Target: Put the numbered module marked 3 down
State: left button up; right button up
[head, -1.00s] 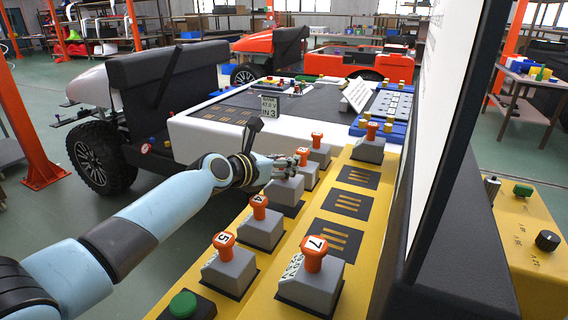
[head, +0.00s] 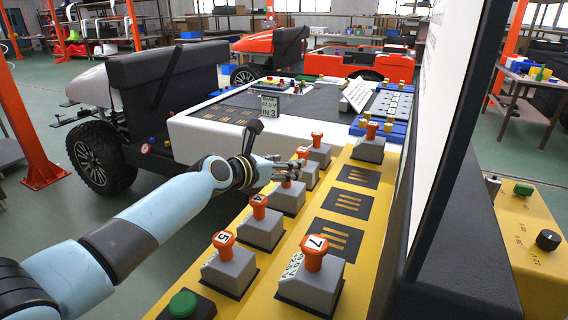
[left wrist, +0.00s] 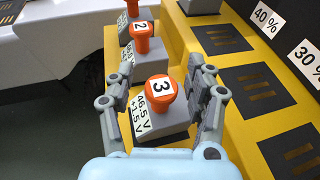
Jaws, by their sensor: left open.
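The module marked 3 (left wrist: 160,112), a grey block with an orange knob and a white label, stands upright on the yellow bench (left wrist: 178,52). In the head view this module (head: 290,200) sits in the left row, just beyond the module marked 4 (head: 260,231). My left gripper (left wrist: 157,72) is open, with one finger on each side of the module's knob and no clear grip on it. In the head view the left gripper (head: 284,168) is above the module and partly hides its knob. My right gripper is not in view.
The module marked 2 (left wrist: 145,60) stands just behind module 3. Modules 5 (head: 228,272) and 7 (head: 311,283) stand nearer me. Empty dark pads (head: 342,202) lie to the right. A green button (head: 182,304) is at the near end; a tall screen (head: 455,110) rises at right.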

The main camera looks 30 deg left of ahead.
pick_arm(q)
jog(key=p+v, duration=0.4)
jog(key=v, duration=0.8)
jog(key=shift+r, duration=0.35)
jog(key=shift+d, duration=0.1)
